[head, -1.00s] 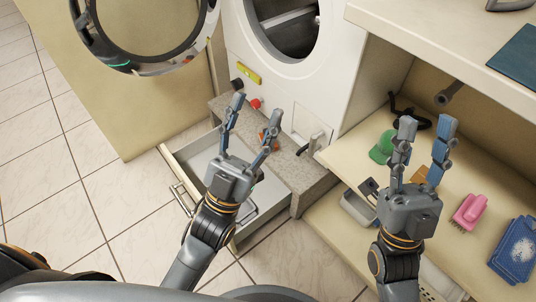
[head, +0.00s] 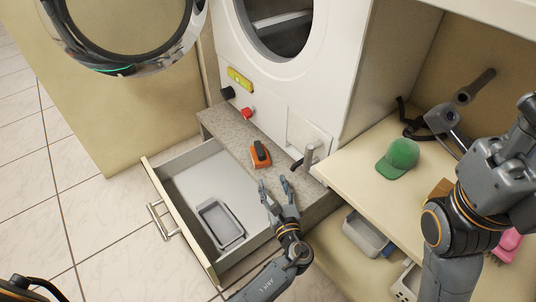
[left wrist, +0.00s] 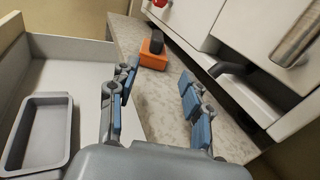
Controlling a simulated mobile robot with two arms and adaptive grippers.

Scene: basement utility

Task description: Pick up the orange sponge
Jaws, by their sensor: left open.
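The orange sponge (head: 260,155), an orange block with a dark part on top, lies on the grey stone ledge in front of the white machine. It also shows in the left wrist view (left wrist: 153,58), ahead of and between the fingertips. My left gripper (head: 275,186) is open and empty, just short of the sponge on the near side, over the ledge's edge by the drawer. Its two blue-padded fingers are spread in the left wrist view (left wrist: 157,75).
The open drawer (head: 187,170) holds a grey tray (head: 220,223). The machine's tap-like handle (head: 308,155) juts out close to the right of the sponge. A green cap (head: 398,158) lies on the shelf (head: 363,180). A grey bin (head: 365,233) stands below.

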